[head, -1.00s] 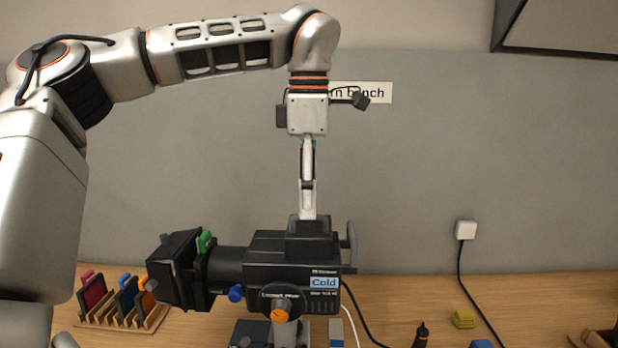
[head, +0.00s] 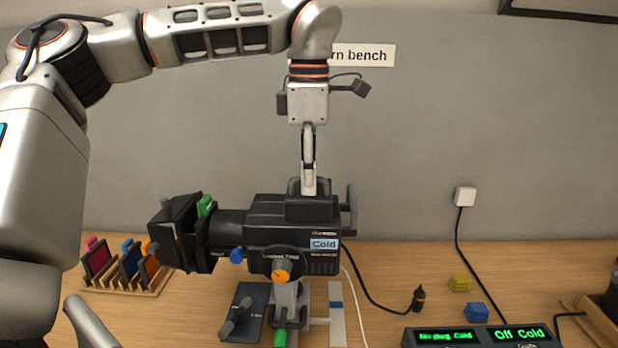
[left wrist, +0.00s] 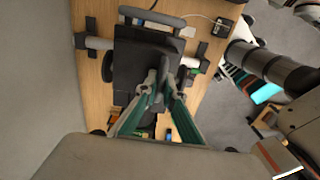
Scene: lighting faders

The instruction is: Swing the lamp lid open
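The black lamp (head: 290,236), with a "Cold" label and an orange knob, stands on a mount on the bench. Its lid (head: 308,208) is the raised block on top of the housing and looks down. My left gripper (head: 308,190) points straight down at the top of the lid. In the left wrist view my left gripper (left wrist: 165,82) has its fingers drawn close together around a narrow grey part on the dark lid (left wrist: 140,62). The fingers hide most of the contact. My right gripper is not in view.
A rack (head: 125,284) with coloured slides stands at the left. A console (head: 480,337) with green displays is at the bottom right. Yellow (head: 460,283) and blue (head: 477,312) blocks lie near it. Cables run right of the lamp. The wall is behind.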

